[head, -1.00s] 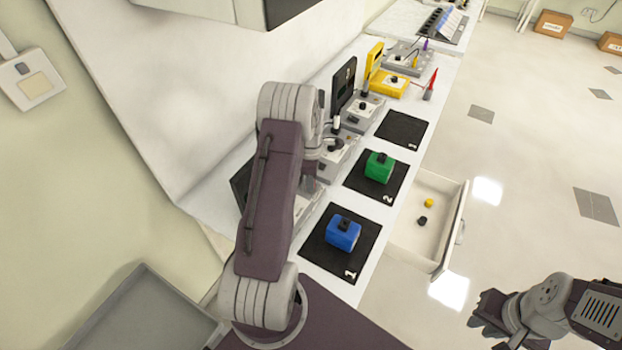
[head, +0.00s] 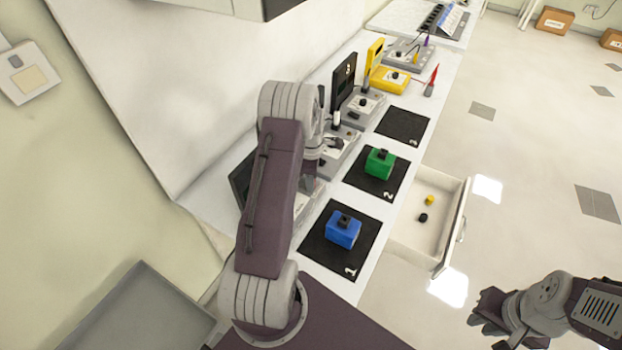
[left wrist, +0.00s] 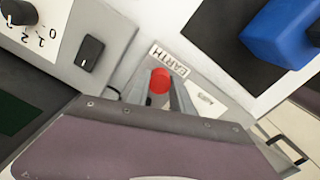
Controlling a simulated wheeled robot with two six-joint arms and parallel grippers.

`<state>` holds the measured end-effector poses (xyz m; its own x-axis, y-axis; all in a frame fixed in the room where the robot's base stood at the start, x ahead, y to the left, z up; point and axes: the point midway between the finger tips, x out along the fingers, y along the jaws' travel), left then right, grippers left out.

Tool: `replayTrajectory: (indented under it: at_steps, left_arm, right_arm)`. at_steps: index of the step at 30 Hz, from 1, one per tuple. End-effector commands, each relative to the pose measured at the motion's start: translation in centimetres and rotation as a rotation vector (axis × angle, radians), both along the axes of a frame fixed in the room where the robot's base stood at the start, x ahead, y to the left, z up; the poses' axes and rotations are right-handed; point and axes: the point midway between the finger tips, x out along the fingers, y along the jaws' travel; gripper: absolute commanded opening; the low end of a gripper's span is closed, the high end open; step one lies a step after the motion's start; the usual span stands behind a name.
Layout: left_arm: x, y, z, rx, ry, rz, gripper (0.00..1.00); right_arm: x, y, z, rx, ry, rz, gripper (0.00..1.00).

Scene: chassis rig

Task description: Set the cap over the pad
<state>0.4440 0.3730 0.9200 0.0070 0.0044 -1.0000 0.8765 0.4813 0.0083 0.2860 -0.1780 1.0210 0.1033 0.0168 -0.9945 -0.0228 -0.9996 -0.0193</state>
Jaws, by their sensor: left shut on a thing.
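A small red round cap (left wrist: 160,80) sits between the fingers of my left gripper (left wrist: 158,88) in the left wrist view. The gripper is shut on it. Close by is a grey panel with a label reading EARTH (left wrist: 168,60). I cannot make out the pad for certain; the gripper and its purple housing cover part of the panel. In the head view my left arm hides this gripper and the cap. My right gripper (head: 487,308) hangs over the floor at lower right, away from the bench; its finger gap is unclear.
A blue block (head: 343,230) and a green block (head: 380,164) stand on black mats. An open drawer (head: 436,255) holds a yellow cap (head: 429,201) and a black cap (head: 423,217). Grey instruments line the bench's back. A dial (left wrist: 18,12) and black switch (left wrist: 90,52) are near the gripper.

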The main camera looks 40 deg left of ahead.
Motion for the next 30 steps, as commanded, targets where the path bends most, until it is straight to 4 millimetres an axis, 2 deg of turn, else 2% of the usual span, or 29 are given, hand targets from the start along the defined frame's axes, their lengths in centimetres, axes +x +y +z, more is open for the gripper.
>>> replayTrajectory:
  at_steps: [2,3,5,6,16,19,24,30]
  left_arm:
    - [0.0,0.0,-0.2,0.0,0.0,0.0,0.0]
    - [0.0,0.0,-0.2,0.0,0.0,0.0,0.33]
    - [0.0,0.0,-0.2,0.0,0.0,0.0,0.49]
    - [0.0,0.0,-0.2,0.0,0.0,0.0,0.52]
    - [0.0,0.0,0.2,0.001,-0.002,0.0,0.52]
    - [0.1,0.0,1.9,0.002,-0.004,0.0,0.52]
    - [0.1,0.0,5.8,0.002,-0.004,0.0,0.52]
    - [0.0,0.0,8.5,0.0,-0.001,0.0,0.52]
  right_arm:
    - [0.0,0.0,-0.2,0.0,0.0,0.0,0.2]
    - [0.0,0.0,-0.1,0.0,0.0,0.0,0.2]
    - [0.0,0.0,-0.1,0.0,0.0,0.0,0.2]
    - [0.0,0.0,-0.1,0.0,0.0,0.0,0.2]
    - [0.0,0.0,-0.2,0.0,0.0,0.0,0.2]
    - [0.0,0.0,-0.5,0.0,0.0,0.0,0.2]
    - [0.0,0.0,-0.9,0.0,0.0,0.0,0.2]
    - [0.0,0.0,-1.0,0.0,0.0,0.0,0.2]
